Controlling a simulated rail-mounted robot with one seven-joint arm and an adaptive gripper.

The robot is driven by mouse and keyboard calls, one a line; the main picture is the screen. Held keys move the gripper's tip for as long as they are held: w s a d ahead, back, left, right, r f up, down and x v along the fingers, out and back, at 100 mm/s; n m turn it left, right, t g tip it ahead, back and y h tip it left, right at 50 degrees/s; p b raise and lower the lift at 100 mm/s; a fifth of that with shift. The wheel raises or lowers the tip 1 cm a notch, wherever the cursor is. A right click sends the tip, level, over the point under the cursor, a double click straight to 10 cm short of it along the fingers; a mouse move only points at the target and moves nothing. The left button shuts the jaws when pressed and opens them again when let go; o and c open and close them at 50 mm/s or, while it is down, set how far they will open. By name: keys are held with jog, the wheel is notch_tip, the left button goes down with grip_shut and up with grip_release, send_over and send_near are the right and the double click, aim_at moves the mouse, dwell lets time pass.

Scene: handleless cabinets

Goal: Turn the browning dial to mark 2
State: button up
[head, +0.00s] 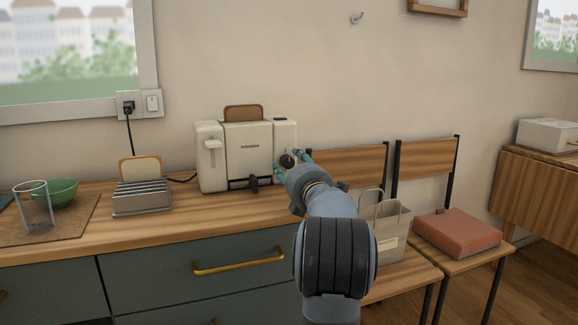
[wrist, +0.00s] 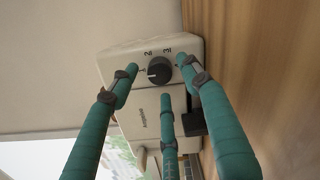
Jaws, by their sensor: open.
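The cream toaster (head: 247,150) stands on the counter with a brown slice showing in its top. Its round black browning dial (head: 286,160) is on the right part of the front. In the wrist view the dial (wrist: 159,70) has a pale pointer line directed left, away from the printed 2 and 3 above it. A mark at its left is partly hidden by a finger. My gripper (head: 293,161) has teal fingers, spread open around the dial in the wrist view (wrist: 160,77). I cannot tell whether any finger touches it.
A metal rack (head: 142,198) with a bread slice, a green bowl (head: 57,192) and a clear glass (head: 36,210) stand left of the toaster. A paper bag (head: 388,225) stands right of the counter.

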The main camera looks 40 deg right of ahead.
jog(key=shift+x, duration=1.05)
jog(key=shift+c, duration=1.1)
jog(key=c, duration=0.9)
